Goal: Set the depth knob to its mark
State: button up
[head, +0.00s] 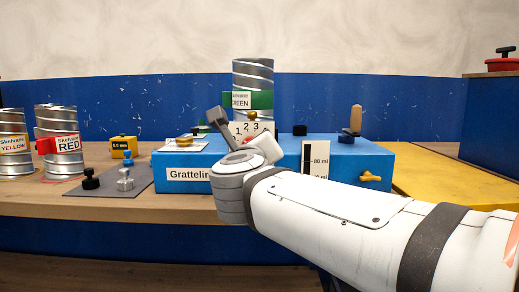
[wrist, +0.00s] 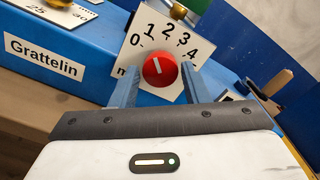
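The depth knob (wrist: 160,69) is round and red with a white pointer line. It sits at the foot of a white dial plate (wrist: 211,47) numbered 0 to 4, on the front of the blue Grattelin machine (wrist: 92,62). The pointer line leans slightly left of upright, roughly toward the 1. No separate mark can be made out on the scale. My gripper (wrist: 161,75) is open, with one blue-grey finger on each side of the knob. Gaps appear to show between fingers and knob; contact cannot be told. In the head view the dial plate (head: 243,129) shows behind my gripper, which mostly hides the knob.
A spiral duct labelled GREEN (head: 252,75) stands behind the machine. RED (head: 66,160) and YELLOW (head: 16,160) ducts stand at left, near a grey mat (head: 110,184) with small knobbed parts. A ml scale (head: 316,158) and yellow tap (head: 370,177) are on the machine's right front.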

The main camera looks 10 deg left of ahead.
jog(key=o, duration=0.3)
jog(key=shift+s+r, duration=0.1)
jog(key=p+v, duration=0.2)
jog(key=v, duration=0.5)
jog(key=shift+s, duration=0.35)
